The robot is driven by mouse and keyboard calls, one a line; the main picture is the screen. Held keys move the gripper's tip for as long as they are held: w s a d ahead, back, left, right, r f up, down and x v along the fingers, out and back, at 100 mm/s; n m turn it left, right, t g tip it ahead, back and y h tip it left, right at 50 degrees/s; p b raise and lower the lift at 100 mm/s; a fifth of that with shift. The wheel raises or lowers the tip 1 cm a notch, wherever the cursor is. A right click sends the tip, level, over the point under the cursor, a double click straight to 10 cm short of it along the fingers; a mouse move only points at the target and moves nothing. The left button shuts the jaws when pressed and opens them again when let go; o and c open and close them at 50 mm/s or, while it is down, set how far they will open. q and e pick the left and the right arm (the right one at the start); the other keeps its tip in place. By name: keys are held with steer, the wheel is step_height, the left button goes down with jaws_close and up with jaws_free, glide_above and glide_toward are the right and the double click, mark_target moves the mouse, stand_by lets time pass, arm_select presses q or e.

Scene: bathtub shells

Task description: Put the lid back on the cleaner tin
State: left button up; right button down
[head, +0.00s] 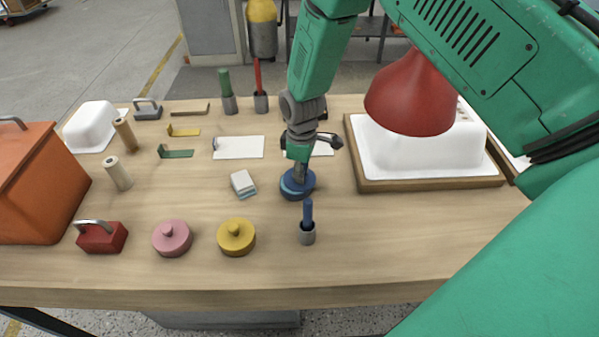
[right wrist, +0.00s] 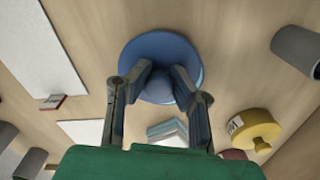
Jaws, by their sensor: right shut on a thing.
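My right gripper (head: 299,168) points down at the middle of the table. In the right wrist view, the right gripper (right wrist: 160,80) is shut on the knob of a round blue lid (right wrist: 148,46). In the head view the blue lid (head: 291,190) shows under the fingers, low over the tabletop. A blue rim shows around and below it, but I cannot tell whether the lid is seated on its tin. A yellow tin with a knobbed lid (head: 236,239) and a pink one (head: 172,240) stand at the front, both closed. My left gripper is not in view.
A blue-handled brush in a grey cup (head: 307,234) stands just in front of the blue lid. A stack of sponges (head: 243,184) lies to its left. A white tub shell on a wooden frame (head: 430,184) is at right. An orange bin (head: 35,190) stands at left.

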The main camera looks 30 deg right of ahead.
mark_target(292, 183)
steer(key=shift+a+r, duration=0.1)
steer(key=shift+a, duration=0.3)
steer(key=shift+a+r, duration=0.2)
steer(key=shift+a, duration=0.35)
steer(key=shift+a+r, duration=0.15)
steer(key=shift+a, duration=0.4)
steer(key=shift+d+f+p, duration=0.1)
steer(key=shift+d+p, duration=0.2)
steer(key=shift+d, duration=0.4)
steer(key=shift+a, duration=0.2)
steer(key=shift+a+r, duration=0.2)
steer(key=shift+a, duration=0.55)
steer(key=shift+d+f, duration=0.15)
steer(key=shift+d, duration=0.4)
steer(key=shift+d+f, duration=0.15)
steer(key=shift+d, duration=0.4)
steer(key=shift+a+r, duration=0.1)
steer(key=shift+a, duration=0.2)
steer(key=shift+d+f, duration=0.15)
steer(key=shift+d, duration=0.35)
steer(key=shift+d+f, duration=0.15)
steer(key=shift+d, duration=0.35)
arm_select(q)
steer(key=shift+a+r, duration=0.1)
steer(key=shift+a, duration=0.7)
arm_select(e)
steer(key=shift+a+r, duration=0.15)
steer(key=shift+a, duration=0.3)
